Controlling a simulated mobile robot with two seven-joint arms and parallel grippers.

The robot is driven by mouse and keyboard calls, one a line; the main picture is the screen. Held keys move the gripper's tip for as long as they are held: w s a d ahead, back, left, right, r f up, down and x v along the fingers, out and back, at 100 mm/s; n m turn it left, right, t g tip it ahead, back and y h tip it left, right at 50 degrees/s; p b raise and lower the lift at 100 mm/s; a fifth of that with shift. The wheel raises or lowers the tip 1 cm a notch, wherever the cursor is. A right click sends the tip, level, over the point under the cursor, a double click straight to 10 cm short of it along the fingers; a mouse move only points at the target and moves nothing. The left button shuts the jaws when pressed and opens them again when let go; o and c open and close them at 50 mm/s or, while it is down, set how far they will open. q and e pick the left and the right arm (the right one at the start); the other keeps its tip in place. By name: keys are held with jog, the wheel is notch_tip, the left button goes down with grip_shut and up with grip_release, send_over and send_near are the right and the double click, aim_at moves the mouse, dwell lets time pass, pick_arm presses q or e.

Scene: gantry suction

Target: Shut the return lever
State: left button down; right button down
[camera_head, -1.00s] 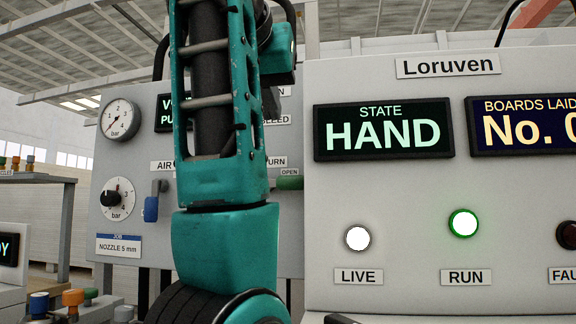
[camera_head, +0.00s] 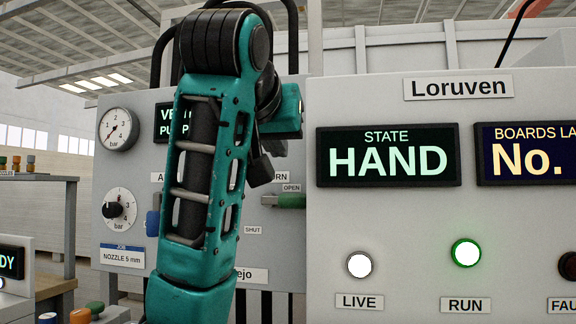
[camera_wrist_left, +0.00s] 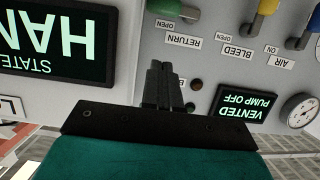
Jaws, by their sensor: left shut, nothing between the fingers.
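The return lever (camera_head: 291,201) has a green grip and lies level beside its OPEN label. The SHUT label (camera_head: 253,230) is lower and to the left. In the left wrist view, which is upside down, the green grip (camera_wrist_left: 172,12) is at the top edge beside the RETURN label. My left gripper (camera_wrist_left: 164,82) is shut and empty, in front of the panel and apart from the lever. In the head view my left gripper (camera_head: 261,172) is a dark shape mostly hidden behind my teal arm. My right gripper is not in view.
A blue air lever (camera_wrist_left: 308,30) and a yellow bleed lever (camera_wrist_left: 265,8) sit on the same panel. The Loruven cabinet (camera_head: 400,220) stands close at the right, with its STATE display (camera_head: 388,155) reading HAND. A gauge (camera_head: 118,129) is at upper left.

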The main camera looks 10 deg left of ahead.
aim_at(284, 201)
pick_arm(q)
jog(key=w+f, duration=0.4)
jog(key=w+f+b, duration=0.1)
jog(key=w+f, duration=0.1)
jog(key=w, duration=0.1)
jog(key=shift+d, duration=0.1)
